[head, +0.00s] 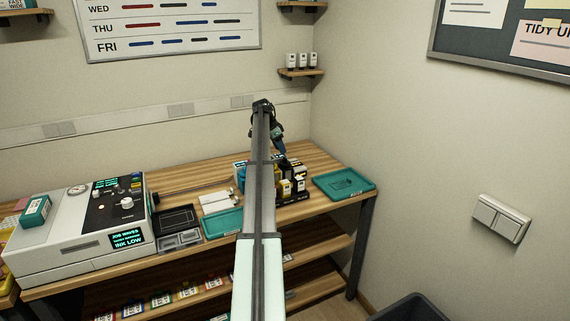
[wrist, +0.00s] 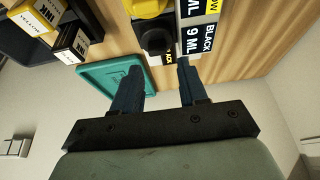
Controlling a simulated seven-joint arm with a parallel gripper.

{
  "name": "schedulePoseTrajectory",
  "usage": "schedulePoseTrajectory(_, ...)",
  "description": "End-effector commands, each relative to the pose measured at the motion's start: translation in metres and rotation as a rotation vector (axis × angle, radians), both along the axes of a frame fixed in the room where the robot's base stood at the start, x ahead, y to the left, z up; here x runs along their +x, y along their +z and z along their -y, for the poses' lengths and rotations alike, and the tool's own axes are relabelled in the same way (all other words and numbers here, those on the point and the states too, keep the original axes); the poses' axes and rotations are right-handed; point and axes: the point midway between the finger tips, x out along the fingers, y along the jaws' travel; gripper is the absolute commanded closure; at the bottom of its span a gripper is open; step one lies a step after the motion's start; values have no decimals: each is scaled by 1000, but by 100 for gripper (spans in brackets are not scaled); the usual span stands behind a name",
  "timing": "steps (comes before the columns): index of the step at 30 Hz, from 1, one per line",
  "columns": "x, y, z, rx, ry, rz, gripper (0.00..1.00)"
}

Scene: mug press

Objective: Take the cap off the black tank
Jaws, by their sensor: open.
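In the wrist view the black tank (wrist: 198,42) shows by its label, "BLACK 9 ML". A dark round cap (wrist: 155,36) sits beside that label, just beyond my fingertips. My gripper (wrist: 157,78) is open, with one finger on each side of a gap and nothing held between them. The right fingertip is close to the black tank's label; I cannot tell if it touches. A yellow cap (wrist: 146,7) on the yellow tank is just past the dark one. In the head view my arm hides part of the tank group, and the fingertips are hard to make out.
A teal tray (head: 344,184) lies right of the tanks, and another teal tray (head: 222,224) lies left. Boxes with yellow and black labels (wrist: 75,42) stand close by in the wrist view. A printer-like machine (head: 80,235) fills the bench's left. The wall is at the right.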

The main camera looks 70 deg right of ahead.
Motion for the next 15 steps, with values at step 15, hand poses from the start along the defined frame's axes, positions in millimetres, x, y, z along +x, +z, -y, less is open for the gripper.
schedulePoseTrajectory(15, -15, -43, 10, 0, 0, 0, 57)
